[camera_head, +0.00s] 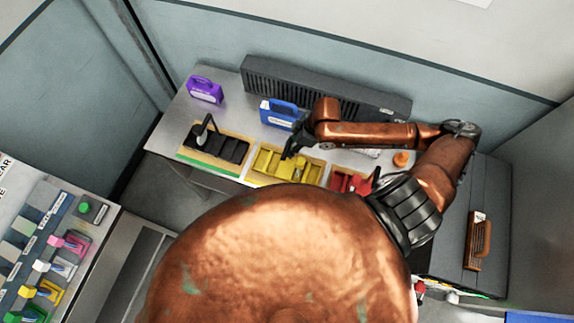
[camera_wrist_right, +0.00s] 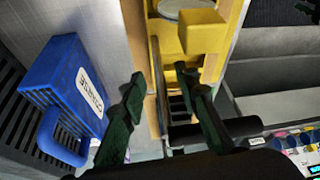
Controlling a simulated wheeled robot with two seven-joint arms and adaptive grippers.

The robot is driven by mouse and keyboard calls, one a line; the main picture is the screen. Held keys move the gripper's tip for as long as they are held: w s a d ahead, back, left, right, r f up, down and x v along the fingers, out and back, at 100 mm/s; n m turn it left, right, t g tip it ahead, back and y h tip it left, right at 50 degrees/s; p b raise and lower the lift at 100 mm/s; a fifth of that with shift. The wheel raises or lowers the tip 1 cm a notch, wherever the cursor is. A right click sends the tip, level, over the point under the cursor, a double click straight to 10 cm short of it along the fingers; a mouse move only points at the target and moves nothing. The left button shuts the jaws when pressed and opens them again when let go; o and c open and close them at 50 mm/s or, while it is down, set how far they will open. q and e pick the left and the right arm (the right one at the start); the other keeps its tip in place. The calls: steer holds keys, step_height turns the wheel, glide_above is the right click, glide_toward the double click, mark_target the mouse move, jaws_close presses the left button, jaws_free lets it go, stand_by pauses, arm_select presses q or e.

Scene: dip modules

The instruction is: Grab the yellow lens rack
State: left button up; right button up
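The yellow lens rack (camera_head: 268,163) sits on a pale mat on the bench, between a black rack and a red rack. In the right wrist view the rack's yellow block and walls (camera_wrist_right: 203,32) show beyond the fingertips. The two dark fingers of my right gripper (camera_wrist_right: 160,88) are spread apart, with nothing held between them. I cannot tell whether a finger touches the rack. My left gripper is not in view.
A blue case (camera_head: 279,113) marked with a white label stands behind the yellow rack, and it is close left in the wrist view (camera_wrist_right: 70,90). A purple case (camera_head: 205,89), black rack (camera_head: 215,147), red rack (camera_head: 346,181) and long dark vented unit (camera_head: 325,85) are also on the bench.

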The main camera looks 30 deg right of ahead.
steer(key=shift+a+f, duration=0.1)
steer(key=shift+f, duration=0.1)
steer(key=shift+c, duration=0.6)
jaws_close()
